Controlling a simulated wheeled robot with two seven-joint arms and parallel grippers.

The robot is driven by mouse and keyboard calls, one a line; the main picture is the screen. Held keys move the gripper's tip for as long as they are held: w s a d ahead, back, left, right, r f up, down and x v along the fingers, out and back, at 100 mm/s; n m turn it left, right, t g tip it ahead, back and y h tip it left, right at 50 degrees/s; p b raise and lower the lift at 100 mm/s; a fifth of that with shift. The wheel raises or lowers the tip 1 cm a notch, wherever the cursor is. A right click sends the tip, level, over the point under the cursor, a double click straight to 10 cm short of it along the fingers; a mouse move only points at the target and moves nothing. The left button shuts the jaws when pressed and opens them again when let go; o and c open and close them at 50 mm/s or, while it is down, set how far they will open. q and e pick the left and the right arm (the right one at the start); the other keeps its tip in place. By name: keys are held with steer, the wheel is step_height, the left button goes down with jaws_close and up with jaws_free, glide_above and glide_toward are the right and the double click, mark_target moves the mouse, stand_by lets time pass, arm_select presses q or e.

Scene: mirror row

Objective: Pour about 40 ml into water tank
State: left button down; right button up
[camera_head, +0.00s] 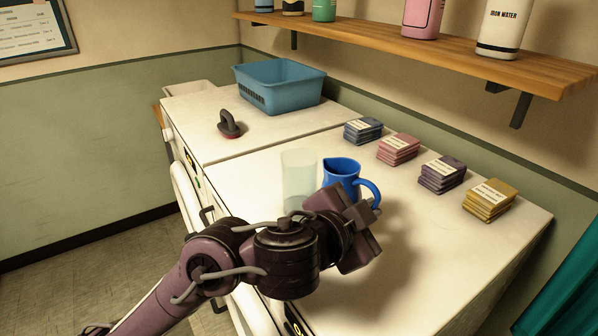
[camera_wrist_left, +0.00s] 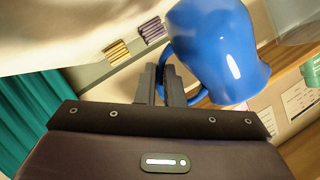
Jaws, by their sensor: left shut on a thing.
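A blue jug (camera_head: 341,176) is over the white machine top, about upright, with its spout to the left. It also shows large in the left wrist view (camera_wrist_left: 215,50). My left gripper (camera_head: 366,209) is shut on the jug's handle (camera_wrist_left: 166,62), its fingers (camera_wrist_left: 165,82) closed together there. A clear, pale green container (camera_head: 298,172), which looks like the water tank, stands upright just left of the jug. The jug's base is hidden behind my gripper, so I cannot tell if it touches the top. The liquid inside is not visible. My right gripper is not in view.
Blue (camera_head: 362,130), pink (camera_head: 398,149), purple (camera_head: 442,174) and yellow (camera_head: 488,200) stacks line the back. A blue basket (camera_head: 280,86) and a dark-handled iron-like thing (camera_head: 229,124) stand farther left. A wooden shelf (camera_head: 440,48) with bottles hangs above. The front right top is clear.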

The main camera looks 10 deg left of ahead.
arm_select(q)
steer(key=shift+d+f+b, duration=0.1)
steer(key=shift+f+b, duration=0.25)
steer(key=shift+f, duration=0.05)
stand_by(0.4)
